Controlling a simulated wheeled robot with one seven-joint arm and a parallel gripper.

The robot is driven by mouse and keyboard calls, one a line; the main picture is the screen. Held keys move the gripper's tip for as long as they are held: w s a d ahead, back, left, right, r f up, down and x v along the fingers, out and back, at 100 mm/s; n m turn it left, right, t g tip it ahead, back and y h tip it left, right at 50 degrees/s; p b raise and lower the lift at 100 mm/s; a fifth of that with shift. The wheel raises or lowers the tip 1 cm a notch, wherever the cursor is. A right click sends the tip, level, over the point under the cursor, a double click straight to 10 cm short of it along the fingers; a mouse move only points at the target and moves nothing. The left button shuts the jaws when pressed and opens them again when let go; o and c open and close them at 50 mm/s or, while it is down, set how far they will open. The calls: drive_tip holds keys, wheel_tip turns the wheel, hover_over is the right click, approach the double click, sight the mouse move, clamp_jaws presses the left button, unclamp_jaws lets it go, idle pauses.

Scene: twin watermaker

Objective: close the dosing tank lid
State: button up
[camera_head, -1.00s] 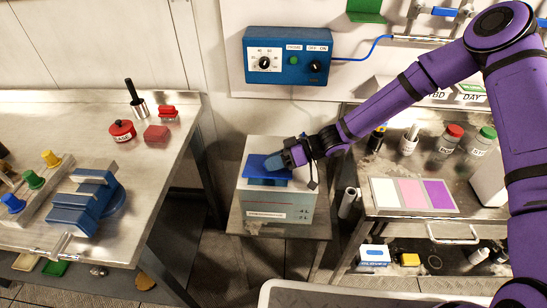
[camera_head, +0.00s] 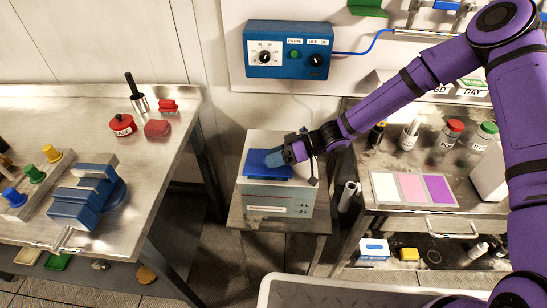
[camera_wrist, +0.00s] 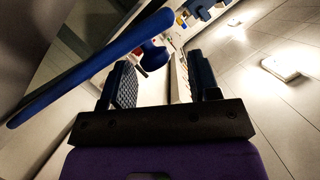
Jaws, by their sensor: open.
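The dosing tank (camera_head: 275,204) is a grey box on a small stand in the middle of the head view. Its blue lid (camera_head: 254,165) lies over the top of the tank, looking nearly flat; whether it sits fully down is not clear. In the wrist view the lid (camera_wrist: 85,70) shows almost edge-on as a slanting blue slab with a round blue knob (camera_wrist: 153,56). My gripper (camera_head: 275,158) is over the lid's right part in the head view. In the wrist view my gripper (camera_wrist: 160,80) has its fingers apart with nothing clamped between them, and the knob shows just beyond the left finger.
A steel bench (camera_head: 90,125) with a blue clamp-like device (camera_head: 85,200) stands at left. A second bench at right holds bottles and a coloured card (camera_head: 412,188). A blue control box (camera_head: 288,53) hangs on the wall behind. Floor shows between the benches.

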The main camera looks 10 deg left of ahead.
drive_tip(key=v, duration=1)
drive_tip(key=shift+w+d+r, duration=0.1)
drive_tip(key=shift+d, duration=0.15)
